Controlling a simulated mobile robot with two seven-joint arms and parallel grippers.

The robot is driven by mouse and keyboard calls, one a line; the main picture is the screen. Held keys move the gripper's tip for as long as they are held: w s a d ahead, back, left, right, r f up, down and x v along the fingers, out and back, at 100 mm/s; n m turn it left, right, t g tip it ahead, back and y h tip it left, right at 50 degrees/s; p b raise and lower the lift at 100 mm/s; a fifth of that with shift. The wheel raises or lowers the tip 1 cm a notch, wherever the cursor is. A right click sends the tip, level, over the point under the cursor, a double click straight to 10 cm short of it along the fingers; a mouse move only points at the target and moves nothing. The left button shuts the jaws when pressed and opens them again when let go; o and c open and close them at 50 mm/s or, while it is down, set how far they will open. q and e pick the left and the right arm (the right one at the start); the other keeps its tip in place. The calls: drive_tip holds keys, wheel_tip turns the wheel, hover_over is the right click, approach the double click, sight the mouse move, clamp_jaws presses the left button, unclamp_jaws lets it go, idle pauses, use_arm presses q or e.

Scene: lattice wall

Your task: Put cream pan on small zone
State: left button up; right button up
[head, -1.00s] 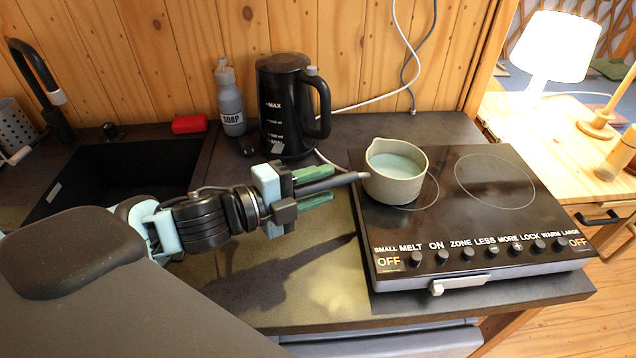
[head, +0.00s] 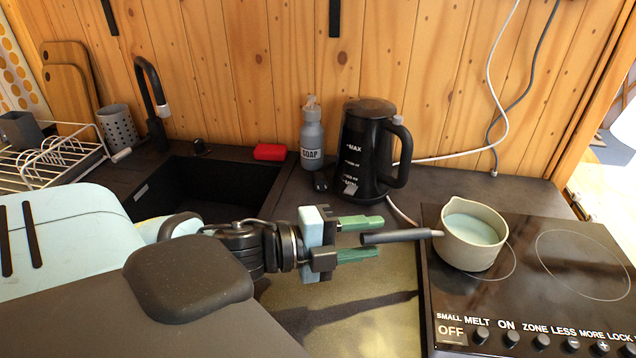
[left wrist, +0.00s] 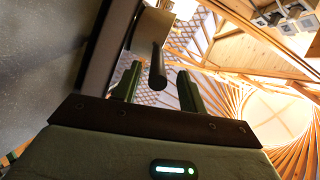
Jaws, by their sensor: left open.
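The cream pan (head: 470,245) stands upright on the black cooktop (head: 545,300), with pale blue-green contents. It covers much of the small zone (head: 508,266), a thin ring at the cooktop's left. The ring shows to the right of and below the pan, so the pan sits off-centre to the left. Its dark handle (head: 400,236) points left. My left gripper (head: 372,239) is open, its green fingers above and below the handle's end, with a gap visible. The left wrist view also shows the handle (left wrist: 158,68) between the open fingers. My right gripper is not in view.
A black kettle (head: 367,150) and a grey soap bottle (head: 311,135) stand behind the gripper. A red block (head: 270,152) lies by the sink (head: 205,185). The large zone (head: 584,265) is empty. Cooktop knobs (head: 512,338) line the front edge. The counter below the gripper is clear.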

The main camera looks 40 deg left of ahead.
use_arm(q)
drive_tip(key=shift+v, duration=0.95)
drive_tip(key=shift+p+v, duration=0.55)
drive_tip(key=shift+v, duration=0.85)
drive_tip(key=p+v, duration=0.1)
drive_tip(key=v, duration=0.2)
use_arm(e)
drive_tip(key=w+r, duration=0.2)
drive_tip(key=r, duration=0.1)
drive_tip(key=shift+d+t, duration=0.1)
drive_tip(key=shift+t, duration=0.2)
